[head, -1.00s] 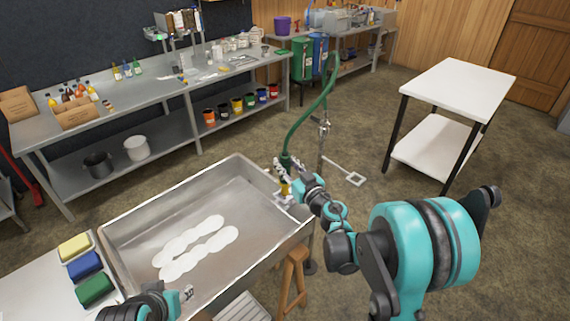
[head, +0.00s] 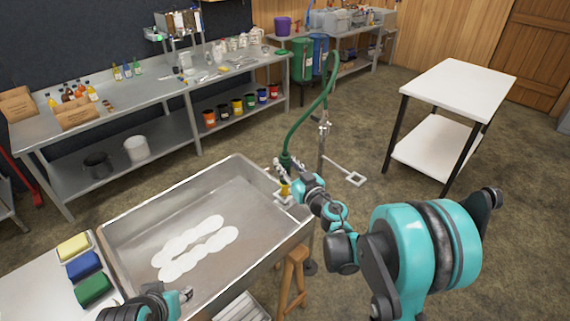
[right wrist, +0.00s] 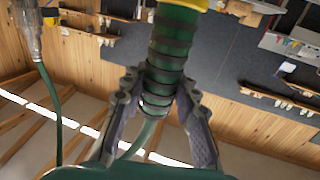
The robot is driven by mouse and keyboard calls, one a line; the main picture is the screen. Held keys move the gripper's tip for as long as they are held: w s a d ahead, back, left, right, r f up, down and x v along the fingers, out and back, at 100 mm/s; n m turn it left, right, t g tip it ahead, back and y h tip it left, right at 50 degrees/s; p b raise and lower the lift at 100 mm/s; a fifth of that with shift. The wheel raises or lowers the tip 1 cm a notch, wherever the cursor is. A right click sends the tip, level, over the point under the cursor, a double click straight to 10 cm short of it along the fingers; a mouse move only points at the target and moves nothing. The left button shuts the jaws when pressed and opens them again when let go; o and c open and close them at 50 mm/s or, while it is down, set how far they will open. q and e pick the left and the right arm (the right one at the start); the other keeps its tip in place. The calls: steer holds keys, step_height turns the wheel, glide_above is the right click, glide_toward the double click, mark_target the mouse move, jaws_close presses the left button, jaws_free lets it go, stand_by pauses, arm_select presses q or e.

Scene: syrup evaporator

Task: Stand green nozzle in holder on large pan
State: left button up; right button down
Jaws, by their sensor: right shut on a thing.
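The green nozzle (head: 286,161) is upright at the large pan's far right corner, with a green hose rising from its top and a yellow collar low on it. My right gripper (head: 282,170) is shut around its ribbed green body, which also shows between the fingers in the right wrist view (right wrist: 168,62). The pale holder (head: 285,199) is on the rim of the large pan (head: 150,213), directly below the collar. The nozzle's tip is hidden, so I cannot tell how deep it sits. My left gripper (head: 186,295) is over the pan's near edge, its opening unclear.
White round patches (head: 195,250) lie on the pan floor. Yellow, blue and green blocks (head: 84,265) sit on a tray at the left. A metal stand (head: 322,150) carries the hose behind the nozzle. A wooden stool (head: 292,275) is close to the pan's right side.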

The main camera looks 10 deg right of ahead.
steer(key=shift+f+b, duration=1.45)
steer(key=shift+f, duration=0.05)
stand_by(0.9)
steer(key=shift+f+b, duration=0.35)
steer(key=shift+f, duration=0.2)
steer(key=c, duration=1.1)
jaws_free()
